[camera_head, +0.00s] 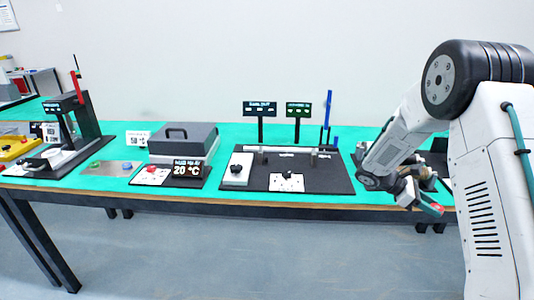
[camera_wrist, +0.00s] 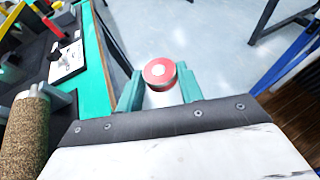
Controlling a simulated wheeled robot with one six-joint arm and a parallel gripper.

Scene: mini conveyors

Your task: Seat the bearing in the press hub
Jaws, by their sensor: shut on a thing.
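My gripper (camera_wrist: 158,88) is shut on a short round red piece (camera_wrist: 160,72) with a pale centre, seen between its two teal fingers in the wrist view. In the head view my gripper (camera_head: 428,204) hangs at the table's right front edge, with a little red showing at its tip. I cannot tell if this piece is the bearing. The press (camera_head: 78,118), a black stand with a red lever, is far off at the left end of the table. A pale round hub (camera_head: 58,157) seems to sit at its base.
The teal table (camera_head: 225,138) runs across the view. A grey plate (camera_head: 104,172) with small round parts, a grey lidded box (camera_head: 183,141) with a 20 °C display (camera_head: 188,170), and a black station board (camera_head: 335,183) stand between press and gripper. Floor in front is clear.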

